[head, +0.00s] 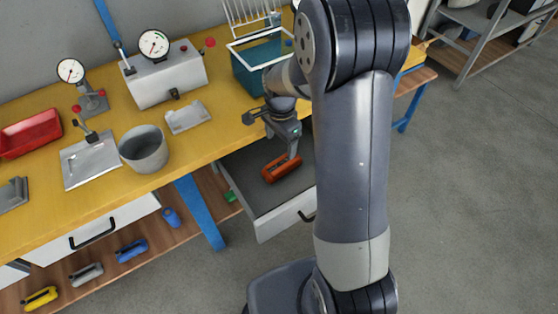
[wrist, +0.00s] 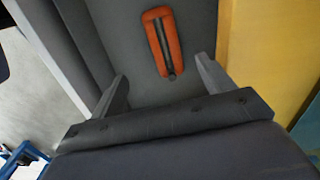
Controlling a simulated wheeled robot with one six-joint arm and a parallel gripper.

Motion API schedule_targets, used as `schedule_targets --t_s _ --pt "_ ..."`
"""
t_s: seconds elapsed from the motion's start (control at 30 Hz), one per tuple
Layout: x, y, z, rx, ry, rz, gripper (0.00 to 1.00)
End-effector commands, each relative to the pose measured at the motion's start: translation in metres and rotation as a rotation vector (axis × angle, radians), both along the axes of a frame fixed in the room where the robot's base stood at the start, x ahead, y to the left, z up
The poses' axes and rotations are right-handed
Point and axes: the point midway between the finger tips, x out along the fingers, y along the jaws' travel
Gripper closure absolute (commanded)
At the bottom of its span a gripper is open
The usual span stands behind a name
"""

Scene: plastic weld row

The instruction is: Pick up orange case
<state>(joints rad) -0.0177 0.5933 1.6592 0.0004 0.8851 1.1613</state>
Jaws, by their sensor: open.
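The orange case (head: 282,168) lies in an open drawer (head: 264,200) under the yellow workbench, with a dark strip along its middle. In the wrist view the orange case (wrist: 161,41) lies on the grey drawer floor, beyond the fingertips and roughly between their lines. My gripper (head: 294,150) is above the drawer, close over the case in the head view. In the wrist view my gripper (wrist: 160,75) has its two fingers spread wide with nothing between them. The case appears apart from both fingers.
The yellow bench (head: 215,140) edge overhangs the drawer's back. On it stand a grey cup (head: 144,150), a metal tray (head: 90,160), a teal basket (head: 262,65), a red bin (head: 30,134) and gauges. Several coloured cases lie on the lower shelf (head: 75,288). Floor at right is clear.

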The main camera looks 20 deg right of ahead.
Motion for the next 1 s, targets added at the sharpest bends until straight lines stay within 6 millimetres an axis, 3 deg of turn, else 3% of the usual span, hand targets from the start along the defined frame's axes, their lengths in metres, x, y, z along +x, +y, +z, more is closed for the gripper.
schedule_targets --t_s 0.4,0.67,1.0 --pt "0.003 -0.001 -0.063 -0.001 0.007 -0.018 0.24" --pt "0.004 -0.003 -0.081 -0.001 0.006 -0.018 0.24" --pt "0.010 -0.010 -0.122 0.000 0.005 -0.017 0.24"
